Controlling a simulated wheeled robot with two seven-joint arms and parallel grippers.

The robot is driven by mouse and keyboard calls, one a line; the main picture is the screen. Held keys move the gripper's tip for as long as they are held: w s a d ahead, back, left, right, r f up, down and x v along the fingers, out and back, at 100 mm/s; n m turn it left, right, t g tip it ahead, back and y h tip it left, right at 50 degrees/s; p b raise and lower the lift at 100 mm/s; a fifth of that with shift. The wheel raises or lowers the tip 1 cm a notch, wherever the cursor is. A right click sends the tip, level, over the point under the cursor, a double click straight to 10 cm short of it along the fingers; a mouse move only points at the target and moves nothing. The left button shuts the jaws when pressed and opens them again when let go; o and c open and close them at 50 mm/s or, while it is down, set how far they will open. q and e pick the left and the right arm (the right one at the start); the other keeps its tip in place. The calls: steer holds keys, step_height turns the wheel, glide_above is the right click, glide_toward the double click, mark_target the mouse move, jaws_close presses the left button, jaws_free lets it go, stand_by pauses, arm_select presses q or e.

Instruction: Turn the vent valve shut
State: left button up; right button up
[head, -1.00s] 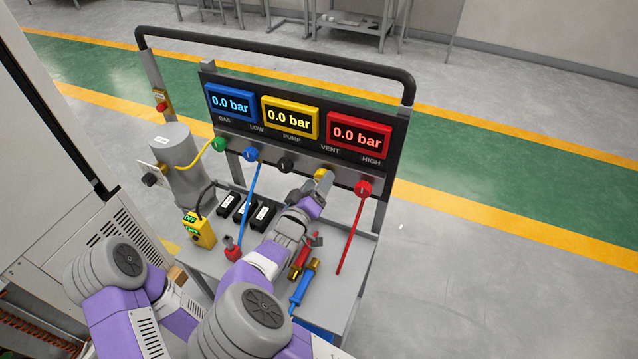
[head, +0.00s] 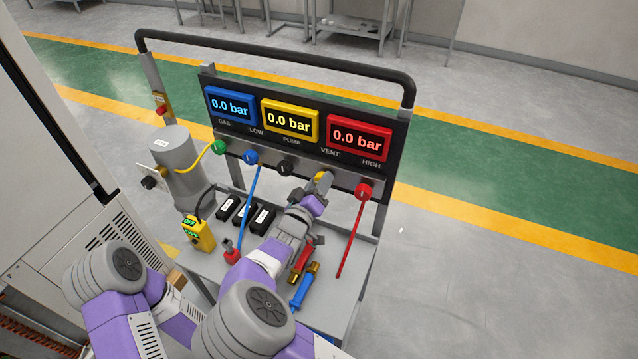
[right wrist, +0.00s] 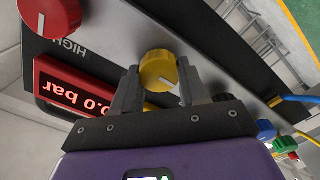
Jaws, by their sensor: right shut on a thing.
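The vent valve is a yellow knob (head: 321,177) on the grey valve bar, below the VENT label. My right gripper (head: 323,182) is at the knob and partly covers it in the head view. In the right wrist view the yellow knob (right wrist: 158,68) sits between the two grey fingers of my right gripper (right wrist: 157,80), which are shut on it from both sides. A white line shows on the knob face, slanting in that view. My left gripper is not in view; only part of my left arm shows.
A red knob (head: 363,191) with a red hose is right of the vent valve, and a black knob (head: 286,164) left of it.

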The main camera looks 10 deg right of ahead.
steer(key=shift+m, duration=0.4)
steer(key=m+b, duration=0.3)
steer(key=m, duration=0.5)
steer(key=m+b, duration=0.3)
steer(key=m, duration=0.6)
steer(key=shift+s+d, duration=0.15)
steer(key=shift+d, duration=0.05)
steer(key=shift+b, duration=0.3)
steer(key=o, duration=1.1)
steer(key=shift+c, duration=0.2)
